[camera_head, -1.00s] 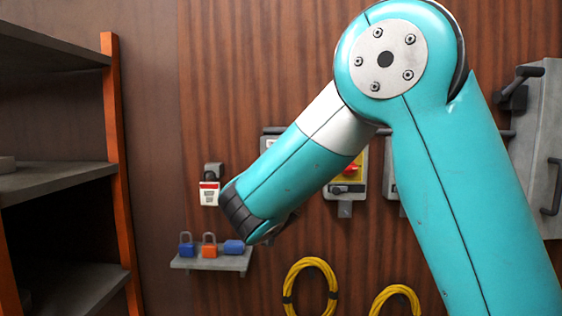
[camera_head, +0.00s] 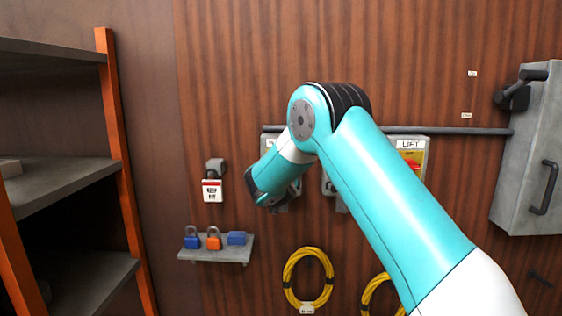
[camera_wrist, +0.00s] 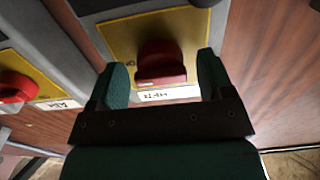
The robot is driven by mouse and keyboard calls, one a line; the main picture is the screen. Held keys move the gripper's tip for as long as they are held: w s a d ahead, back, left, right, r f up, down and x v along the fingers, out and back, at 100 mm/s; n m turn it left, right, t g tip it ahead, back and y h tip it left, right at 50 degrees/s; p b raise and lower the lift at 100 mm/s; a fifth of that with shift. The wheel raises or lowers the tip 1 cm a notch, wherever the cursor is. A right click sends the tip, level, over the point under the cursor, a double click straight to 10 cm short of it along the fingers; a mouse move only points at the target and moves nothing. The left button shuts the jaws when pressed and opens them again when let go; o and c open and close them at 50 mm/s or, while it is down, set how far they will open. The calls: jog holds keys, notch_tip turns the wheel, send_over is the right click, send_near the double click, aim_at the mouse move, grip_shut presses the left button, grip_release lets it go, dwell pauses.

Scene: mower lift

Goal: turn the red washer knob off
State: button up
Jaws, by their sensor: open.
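A red knob (camera_wrist: 160,62) on a yellow plate (camera_wrist: 120,35) sits between the fingertips of my gripper (camera_wrist: 162,66) in the wrist view. The fingers are open, one on each side, with gaps to the knob. The label (camera_wrist: 168,94) beside it is upside down and too blurred to read, so I cannot confirm it is the washer knob. In the head view my forearm end covers most of the left grey box (camera_head: 270,134), and its knob and my fingertips are hidden.
A second red knob (camera_wrist: 14,90) is at the left in the wrist view. The LIFT box (camera_head: 411,144) is to the right in the head view. A padlock shelf (camera_head: 216,250), a red-and-white tag (camera_head: 212,191) and a yellow cable coil (camera_head: 290,275) are nearby.

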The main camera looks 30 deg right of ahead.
jog(key=shift+w+d, duration=0.1)
jog(key=shift+w, duration=0.05)
jog(key=shift+c, duration=0.2)
jog(key=c, duration=0.8)
jog(key=shift+c, duration=0.2)
